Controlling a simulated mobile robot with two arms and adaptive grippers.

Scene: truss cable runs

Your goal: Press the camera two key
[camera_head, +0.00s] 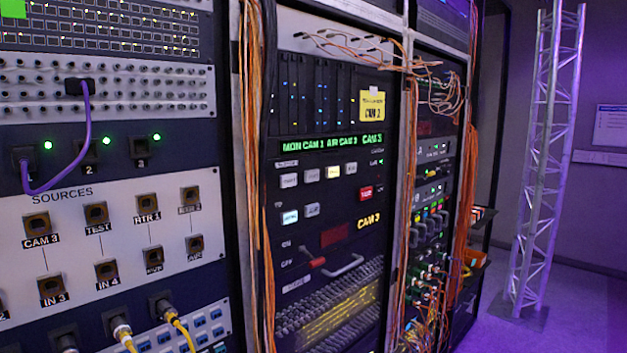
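A black control panel (335,190) sits in the middle rack. Its upper row has several keys: a grey key (289,181), a second grey key (312,176), a pale yellow lit key (334,172) and another grey key (351,168). Below are a bluish-white lit key (290,217), a grey key (312,210) and a red key (365,193). The key legends are too small to read, so I cannot tell which is camera two. A green display (332,143) reads "MON CAM 1 AIR CAM 3". A yellow note (372,105) reads "CAM 2". Neither gripper is in view.
Orange cables (252,130) hang between racks. A toggle or handle (343,268) projects below the keys. A truss tower (545,150) stands right, with open floor (580,310) beside it.

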